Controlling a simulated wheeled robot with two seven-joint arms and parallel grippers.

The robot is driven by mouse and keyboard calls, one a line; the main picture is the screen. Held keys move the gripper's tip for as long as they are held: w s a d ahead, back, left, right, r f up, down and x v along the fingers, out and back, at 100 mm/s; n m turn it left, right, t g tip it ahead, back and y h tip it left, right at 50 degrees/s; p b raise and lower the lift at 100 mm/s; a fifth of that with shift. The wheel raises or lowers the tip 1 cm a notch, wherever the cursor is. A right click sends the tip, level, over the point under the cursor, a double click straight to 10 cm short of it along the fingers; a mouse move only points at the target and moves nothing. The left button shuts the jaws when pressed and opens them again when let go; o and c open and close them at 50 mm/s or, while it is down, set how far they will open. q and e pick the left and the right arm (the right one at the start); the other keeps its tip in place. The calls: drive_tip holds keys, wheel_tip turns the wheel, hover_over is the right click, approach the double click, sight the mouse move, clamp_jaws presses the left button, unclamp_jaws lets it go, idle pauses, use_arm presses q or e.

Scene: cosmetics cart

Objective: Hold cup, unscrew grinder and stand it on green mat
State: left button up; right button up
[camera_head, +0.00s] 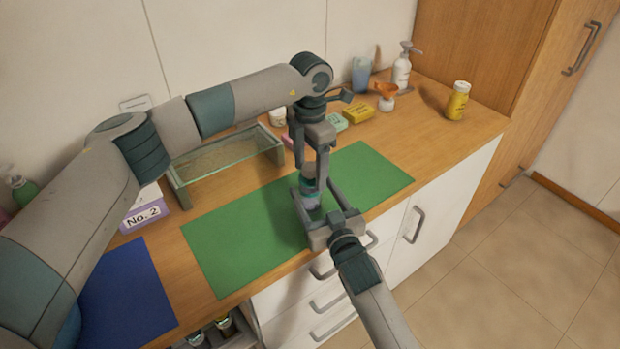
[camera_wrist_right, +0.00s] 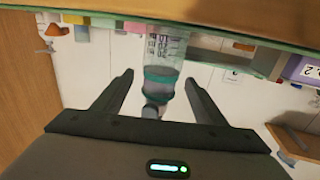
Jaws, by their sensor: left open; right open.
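The cup (camera_head: 312,200), with the grinder (camera_head: 309,172) at its top, stands upright on the green mat (camera_head: 245,235). My left gripper (camera_head: 310,163) points down from above and is open, its fingers at the grinder's height. My right gripper (camera_head: 315,188) reaches in low from the front and is open, one finger on each side of the cup. In the right wrist view, which is upside down, the clear cup (camera_wrist_right: 167,45) has a teal band (camera_wrist_right: 160,75) and lies between the spread fingers with gaps. The fingers partly hide the cup and grinder in the head view.
A glass-walled tray (camera_head: 225,165) stands behind the mat. A purple No. 2 box (camera_head: 145,212) and a blue mat (camera_head: 125,295) are at left. A yellow bottle (camera_head: 457,100), pump bottle (camera_head: 402,70) and small boxes stand at the back right. The mat's right part is clear.

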sight(310, 198)
use_arm(q)
wheel_tip(310, 198, down, 3)
drive_tip(key=b, duration=0.3)
drive_tip(key=shift+f, duration=0.15)
use_arm(e)
drive_tip(key=v, duration=1.4)
drive_tip(key=shift+s+d, duration=0.1)
